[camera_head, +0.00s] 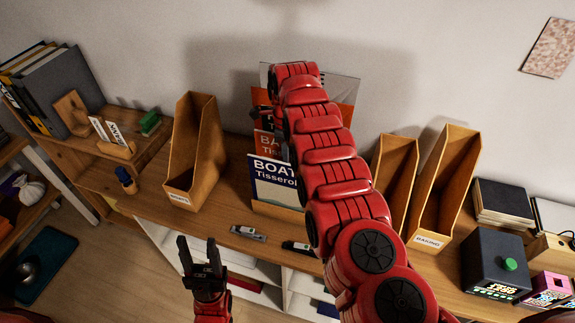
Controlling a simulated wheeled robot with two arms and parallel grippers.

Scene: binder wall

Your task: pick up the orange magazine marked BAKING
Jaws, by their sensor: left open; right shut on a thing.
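The orange magazine (268,144), with only "BA" of its title showing, stands upright behind a dark blue magazine marked BOAT (272,180) in a low wooden display rack (275,207) against the wall. My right arm covers much of it. My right gripper (262,113) is at the orange magazine's upper left, mostly hidden by the arm, and is shut on it. My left gripper (200,262) is open and empty in front of the shelf's front edge. A wooden file holder labelled BAKING (431,241) stands to the right of my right arm.
Another wooden file holder (195,150) stands left of the rack, and one more (393,165) stands just right of my arm. A dark box with a green knob (495,262) is at the right. Binders (55,90) stand far left.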

